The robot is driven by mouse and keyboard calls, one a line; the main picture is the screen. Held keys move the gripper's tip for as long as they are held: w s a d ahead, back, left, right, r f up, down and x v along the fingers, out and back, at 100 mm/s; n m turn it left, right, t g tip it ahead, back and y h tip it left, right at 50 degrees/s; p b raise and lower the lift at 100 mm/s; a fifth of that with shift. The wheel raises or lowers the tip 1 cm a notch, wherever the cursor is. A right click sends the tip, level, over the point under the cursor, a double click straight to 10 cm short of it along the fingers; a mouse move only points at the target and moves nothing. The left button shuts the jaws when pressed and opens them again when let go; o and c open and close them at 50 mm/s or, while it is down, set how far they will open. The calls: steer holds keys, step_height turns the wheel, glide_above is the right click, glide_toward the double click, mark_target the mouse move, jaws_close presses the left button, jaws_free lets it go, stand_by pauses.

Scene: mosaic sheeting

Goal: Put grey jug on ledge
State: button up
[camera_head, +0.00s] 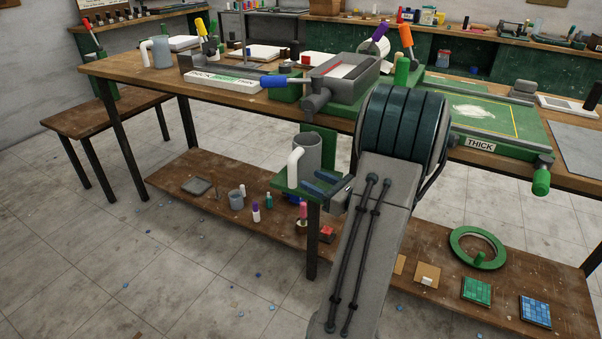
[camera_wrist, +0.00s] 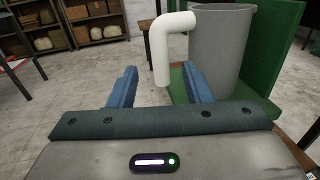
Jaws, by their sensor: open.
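The grey jug (camera_head: 308,155) has a white handle and stands upright on the green ledge (camera_head: 284,183), which is on the front side of the workbench near a leg. In the wrist view the jug (camera_wrist: 218,45) is at the upper right, with its white handle (camera_wrist: 160,50) toward the left and the green ledge (camera_wrist: 284,50) behind and beneath it. My gripper (camera_head: 311,181) has its blue fingers apart, low in front of the jug. In the wrist view the open gripper (camera_wrist: 160,78) holds nothing; whether a finger touches the jug is unclear.
The workbench top (camera_head: 135,73) above carries a clamp, tools and another jug (camera_head: 160,53) with a white handle. The lower shelf (camera_head: 190,168) holds cups, bottles and tiles. Open floor (camera_head: 130,250) lies at the left.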

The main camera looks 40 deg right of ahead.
steer(key=s+a+n+g+y, duration=0.2)
steer(key=a+n+g+y, duration=0.8)
steer(key=a, duration=1.4)
steer(key=s+a+n+g+h, duration=0.3)
steer(key=s+n+h, duration=0.2)
steer(key=n, duration=0.7)
steer(key=s+a+n+g+h, duration=0.3)
steer(key=n+h, duration=0.5)
steer(key=n, duration=0.3)
steer(key=s+a, duration=0.1)
steer(key=s, duration=0.1)
steer(key=shift+s+a+r+n, duration=0.2)
steer(key=shift+s+a+n, duration=0.1)
steer(key=shift+s+n, duration=0.1)
